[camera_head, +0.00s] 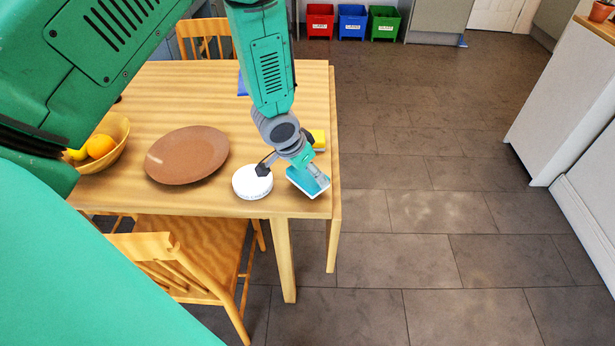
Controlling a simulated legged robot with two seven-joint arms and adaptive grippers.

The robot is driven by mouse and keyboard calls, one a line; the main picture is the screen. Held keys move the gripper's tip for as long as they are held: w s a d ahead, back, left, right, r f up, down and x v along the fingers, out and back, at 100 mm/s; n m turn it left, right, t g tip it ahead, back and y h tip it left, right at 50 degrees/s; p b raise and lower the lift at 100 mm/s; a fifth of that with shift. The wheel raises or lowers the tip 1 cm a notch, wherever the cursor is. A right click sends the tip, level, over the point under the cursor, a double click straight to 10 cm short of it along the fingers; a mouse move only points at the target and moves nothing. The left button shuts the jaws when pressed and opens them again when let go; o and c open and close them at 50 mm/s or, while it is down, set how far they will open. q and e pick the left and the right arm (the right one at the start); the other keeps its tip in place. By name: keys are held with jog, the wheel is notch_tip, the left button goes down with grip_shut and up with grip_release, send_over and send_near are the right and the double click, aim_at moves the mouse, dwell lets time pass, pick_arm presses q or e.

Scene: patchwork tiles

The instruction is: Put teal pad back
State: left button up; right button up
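The teal pad (309,182) has a pale edge and lies at the right front corner of the wooden table, looking slightly tilted. My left gripper (289,171) is just above the table there, its fingers spread apart. One fingertip overlaps the round white object (252,183); the other overlaps the teal pad. I cannot tell whether either one touches. The gripper hides part of the pad's upper side. My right gripper is not in view.
The wooden table (150,100) also holds a brown plate (187,155), a fruit bowl (112,143), a yellow item (319,139) behind the gripper and a blue item (242,86). A chair (190,262) stands at the front. Floor to the right is clear.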

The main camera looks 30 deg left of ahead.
pick_arm(q)
notch_tip(320, 180, down, 2)
jog(key=shift+d+f, duration=0.15)
jog(key=shift+f, duration=0.05)
jog(key=shift+c, duration=0.3)
jog(key=o, duration=1)
jog(key=shift+a+f, duration=0.1)
jog(key=shift+a, duration=0.2)
jog(key=d+p+v, duration=0.1)
jog(key=v, duration=1)
jog(key=s+d+f+g, duration=0.1)
jog(key=s+f, duration=0.4)
jog(key=s, duration=0.3)
jog(key=s+d+f+n+g, duration=0.1)
jog(key=s+f, duration=0.3)
jog(key=s, duration=0.5)
jog(key=s+d+f+n+g+y, duration=0.1)
jog(key=s+f, duration=0.4)
jog(key=s, duration=0.3)
jog(key=shift+s+d+f+g, duration=0.3)
jog(key=shift+s+f+g, duration=0.1)
